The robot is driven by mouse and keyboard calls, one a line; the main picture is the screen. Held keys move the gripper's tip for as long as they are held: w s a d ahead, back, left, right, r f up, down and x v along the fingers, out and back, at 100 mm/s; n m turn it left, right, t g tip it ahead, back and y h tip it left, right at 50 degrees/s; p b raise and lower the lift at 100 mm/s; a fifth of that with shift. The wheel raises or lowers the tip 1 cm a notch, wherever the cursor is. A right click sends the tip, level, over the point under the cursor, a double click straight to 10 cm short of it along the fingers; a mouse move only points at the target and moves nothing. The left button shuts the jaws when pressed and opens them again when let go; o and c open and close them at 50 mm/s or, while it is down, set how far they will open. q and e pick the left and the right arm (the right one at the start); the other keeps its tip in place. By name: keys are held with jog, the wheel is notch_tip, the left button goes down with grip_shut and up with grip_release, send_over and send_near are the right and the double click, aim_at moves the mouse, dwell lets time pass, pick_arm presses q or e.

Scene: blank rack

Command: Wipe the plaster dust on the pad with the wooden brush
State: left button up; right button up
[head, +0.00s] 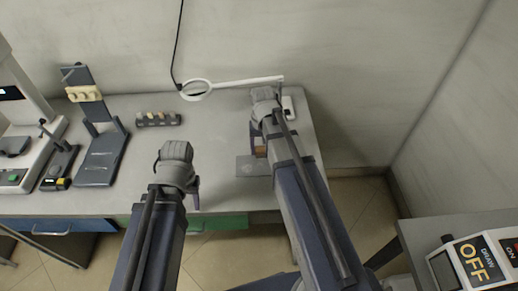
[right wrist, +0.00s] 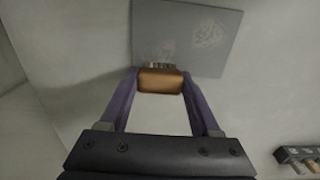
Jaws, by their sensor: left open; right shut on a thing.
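The wooden brush (right wrist: 161,81) is held between the two purple fingers of my right gripper (right wrist: 160,76). Its pale bristles point toward the grey pad (right wrist: 222,60) and overlap its near edge in the right wrist view. I cannot tell whether they touch it. A pale patch of plaster dust (right wrist: 208,33) shows on the pad, with fainter marks near the bristles. In the head view the pad (head: 246,170) lies near the table's front edge, partly behind my right arm, and a bit of the brush (head: 261,151) shows. My left gripper (head: 190,190) is open above the front edge, left of the pad.
A magnifier lamp (head: 197,90) reaches over the back of the table (head: 215,135). A small rack (head: 157,119) with several pieces stands left of it. A dark stand (head: 100,160) and a microscope-like device (head: 30,120) are at the left. An OFF-labelled box (head: 478,262) is at lower right.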

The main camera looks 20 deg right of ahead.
pick_arm(q)
jog(key=shift+f, duration=0.1)
pick_arm(e)
jog(key=shift+s+a, duration=0.3)
jog(key=shift+s, duration=0.65)
jog(key=shift+s+a, duration=0.25)
jog(key=shift+s, duration=0.7)
jog(key=shift+s+a, duration=0.25)
jog(key=shift+s, duration=0.65)
jog(key=shift+s+a, duration=0.25)
jog(key=shift+s, duration=0.65)
jog(key=shift+r, duration=0.1)
pick_arm(q)
notch_tip(320, 180, up, 6)
jog(key=p, duration=0.6)
pick_arm(e)
notch_tip(320, 180, up, 6)
jog(key=shift+f, duration=0.1)
pick_arm(q)
notch_tip(320, 180, up, 3)
jog(key=p, duration=0.3)
pick_arm(e)
notch_tip(320, 180, up, 3)
jog(key=shift+r, duration=0.1)
